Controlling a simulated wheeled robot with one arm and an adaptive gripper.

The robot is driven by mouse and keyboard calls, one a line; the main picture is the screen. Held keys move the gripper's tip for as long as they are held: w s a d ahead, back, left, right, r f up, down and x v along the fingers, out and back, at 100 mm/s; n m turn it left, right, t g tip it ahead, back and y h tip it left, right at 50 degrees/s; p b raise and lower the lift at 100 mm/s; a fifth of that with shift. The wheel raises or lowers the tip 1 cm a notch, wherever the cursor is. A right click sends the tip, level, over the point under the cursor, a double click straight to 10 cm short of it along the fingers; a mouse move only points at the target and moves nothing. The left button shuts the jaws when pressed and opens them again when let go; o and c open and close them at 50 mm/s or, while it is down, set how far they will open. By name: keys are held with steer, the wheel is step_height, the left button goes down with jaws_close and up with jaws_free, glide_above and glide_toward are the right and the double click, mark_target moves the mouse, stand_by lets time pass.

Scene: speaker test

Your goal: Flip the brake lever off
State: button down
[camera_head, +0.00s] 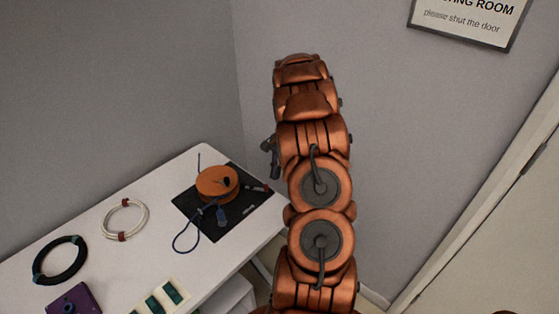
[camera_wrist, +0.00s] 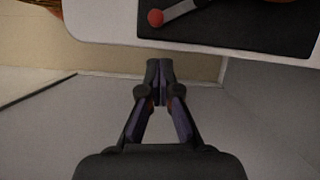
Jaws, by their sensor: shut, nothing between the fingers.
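The brake lever (camera_wrist: 184,9) shows at the top of the wrist view as a grey bar with a red ball knob (camera_wrist: 155,17) at its left end. It lies over the black mat (camera_wrist: 225,33). In the head view, a small lever with a red tip (camera_head: 262,188) sits right of a round orange device (camera_head: 215,187) on the mat. My gripper (camera_wrist: 160,68) is shut and empty, its fingertips just off the table edge and apart from the lever. In the head view, part of my gripper (camera_head: 270,148) shows left of my copper arm, above the mat's far right side.
The white table (camera_head: 140,262) stands against the grey wall. A blue cable (camera_head: 183,238) loops over the mat's edge. A white coil (camera_head: 109,224), a black ring (camera_head: 38,265), a purple box (camera_head: 85,298) and green-and-white parts (camera_head: 152,304) lie to the left. A door (camera_head: 500,245) is at right.

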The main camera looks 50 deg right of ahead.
steer(key=shift+s+a+p, duration=0.15)
steer(key=shift+a+p, duration=0.15)
steer(key=shift+a, duration=1.15)
